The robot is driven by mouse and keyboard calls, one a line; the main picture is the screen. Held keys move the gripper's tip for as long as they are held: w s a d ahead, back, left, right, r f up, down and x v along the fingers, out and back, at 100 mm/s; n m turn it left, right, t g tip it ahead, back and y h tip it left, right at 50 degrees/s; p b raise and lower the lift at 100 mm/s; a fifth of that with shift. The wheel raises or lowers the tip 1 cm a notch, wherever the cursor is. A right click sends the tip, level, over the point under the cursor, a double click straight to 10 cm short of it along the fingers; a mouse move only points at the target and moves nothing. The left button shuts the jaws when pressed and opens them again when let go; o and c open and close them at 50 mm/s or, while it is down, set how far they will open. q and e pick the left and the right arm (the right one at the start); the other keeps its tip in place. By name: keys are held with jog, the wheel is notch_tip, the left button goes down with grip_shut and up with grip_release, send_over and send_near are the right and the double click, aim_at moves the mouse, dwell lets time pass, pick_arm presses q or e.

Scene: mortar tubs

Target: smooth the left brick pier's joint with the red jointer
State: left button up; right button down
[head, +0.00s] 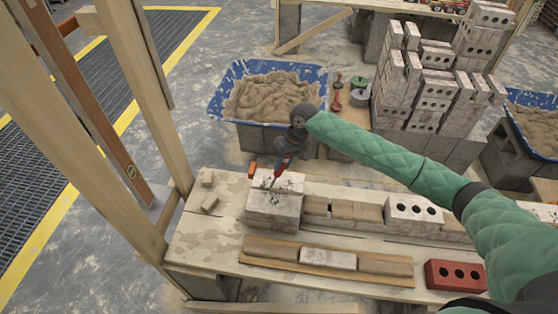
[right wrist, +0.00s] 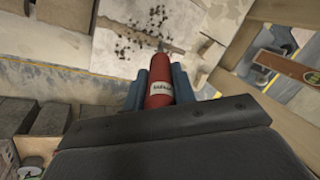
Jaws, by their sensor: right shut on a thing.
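The left brick pier (head: 273,213) is a short stack of whitish bricks at the left part of the bench, with dark crumbs scattered on its top. My right gripper (head: 284,160) is above the pier and shut on the red jointer (head: 281,168), whose thin tip points down at the pier's top. Whether the tip touches the joint I cannot tell. In the right wrist view the jointer's red handle (right wrist: 159,95) with a white label sits between the blue-grey fingers, and the crumb-strewn pier top (right wrist: 138,45) lies beyond it. My left gripper is not in view.
A blue mortar tub (head: 228,107) stands behind the bench. A white holed brick (head: 413,213) and a red holed brick (head: 456,275) are to the right. A board (head: 385,268) lies in front. Wooden posts (head: 130,100) rise at left; stacked bricks (head: 435,90) stand behind.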

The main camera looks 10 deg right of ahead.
jog(key=shift+s+d, duration=0.1)
jog(key=shift+d, duration=0.1)
jog(key=s+d+p, duration=0.3)
jog(key=d+p, duration=0.4)
jog(key=d, duration=0.3)
jog(key=shift+s+d, duration=0.2)
jog(key=shift+d, duration=0.1)
dwell(1.8)
jog(key=w+a+r+p, duration=0.1)
jog(key=a+r, duration=0.2)
jog(key=r, duration=0.3)
jog(key=shift+a, duration=0.15)
dwell(1.0)
dwell(0.6)
